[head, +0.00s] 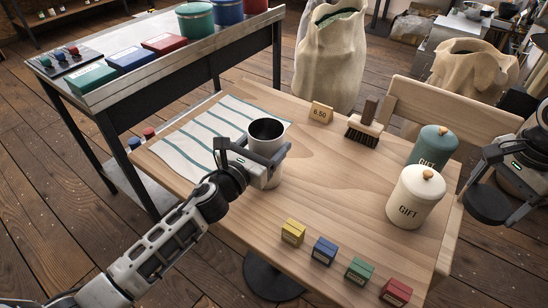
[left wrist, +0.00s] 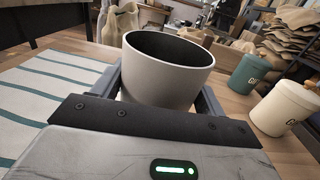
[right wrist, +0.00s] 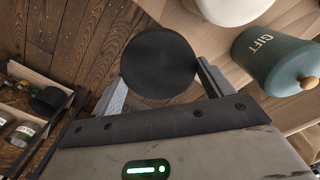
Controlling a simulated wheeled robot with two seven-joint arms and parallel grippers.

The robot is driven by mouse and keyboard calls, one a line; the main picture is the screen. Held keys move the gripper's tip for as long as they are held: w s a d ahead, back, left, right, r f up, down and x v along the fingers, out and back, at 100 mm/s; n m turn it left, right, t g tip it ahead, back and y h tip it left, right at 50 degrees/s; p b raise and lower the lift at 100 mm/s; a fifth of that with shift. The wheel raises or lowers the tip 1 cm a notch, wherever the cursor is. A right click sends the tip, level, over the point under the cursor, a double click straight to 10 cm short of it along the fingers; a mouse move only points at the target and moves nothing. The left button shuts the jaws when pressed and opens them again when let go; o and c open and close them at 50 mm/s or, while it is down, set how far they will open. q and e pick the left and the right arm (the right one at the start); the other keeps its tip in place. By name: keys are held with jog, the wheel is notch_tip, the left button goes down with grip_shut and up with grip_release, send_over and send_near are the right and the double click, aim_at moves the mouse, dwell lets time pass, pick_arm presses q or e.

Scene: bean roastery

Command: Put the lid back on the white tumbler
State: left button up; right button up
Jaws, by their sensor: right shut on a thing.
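The white tumbler (head: 264,144) stands upright on the wooden table, its open top showing a dark inside. It also shows in the left wrist view (left wrist: 165,85). My left gripper (head: 258,160) has its fingers on both sides of the tumbler, below the rim; I cannot tell if they press on it. The lid (right wrist: 158,62) is a round black disc, gripped at its edges by my right gripper (right wrist: 160,85). In the head view the lid (head: 487,204) is held out past the table's right edge, far from the tumbler.
A cream GIFT canister (head: 414,202) and a teal GIFT canister (head: 432,148) stand between tumbler and lid. Several small coloured boxes (head: 325,250) line the front edge. A brush (head: 364,128) and price sign (head: 321,112) stand behind. A striped cloth (head: 190,140) lies left.

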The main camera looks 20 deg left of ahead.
pick_arm(q)
jog(key=shift+c, duration=1.3)
jog(key=shift+r, duration=0.15)
jog(key=shift+r+p, duration=0.55)
jog(key=shift+r, duration=0.4)
pick_arm(e)
jog(key=shift+r, duration=0.55)
notch_tip(320, 180, up, 3)
jog(key=p, duration=0.3)
pick_arm(q)
jog(key=s+d+r, duration=0.3)
jog(key=s+r, duration=0.8)
jog(key=s, duration=0.2)
jog(key=shift+s+d, duration=0.15)
jog(key=shift+s, duration=0.2)
pick_arm(e)
jog(key=shift+r, duration=0.2)
